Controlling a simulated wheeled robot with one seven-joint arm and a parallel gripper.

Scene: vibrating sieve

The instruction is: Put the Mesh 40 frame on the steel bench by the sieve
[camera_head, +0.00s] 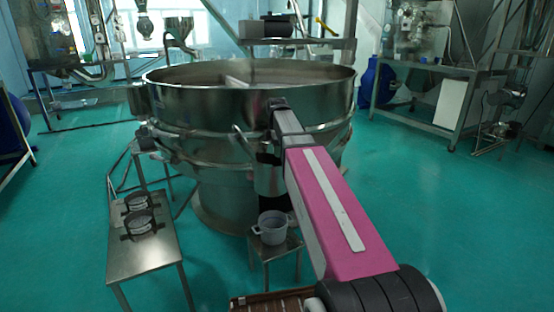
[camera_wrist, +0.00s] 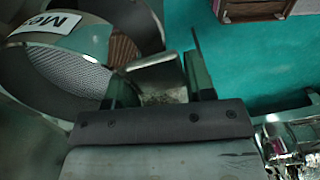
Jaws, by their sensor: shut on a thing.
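In the wrist view, my gripper (camera_wrist: 155,78) is shut on the light metal handle of a round frame (camera_wrist: 55,75) with grey mesh in its ring. The frame's white label shows only "Me" and part of another letter, so its number is hidden. In the head view, my arm reaches to the front of the large steel sieve (camera_head: 200,105); my gripper and the held frame cannot be made out clearly there. The steel bench (camera_head: 145,262) stands left of the sieve. Two small round frames (camera_head: 138,222) rest on its top, in dark holders.
A grey bucket (camera_head: 272,229) sits on a low steel stand in front of the sieve. A brown slatted crate (camera_head: 275,304) is at the bottom edge. Green floor is open left and right.

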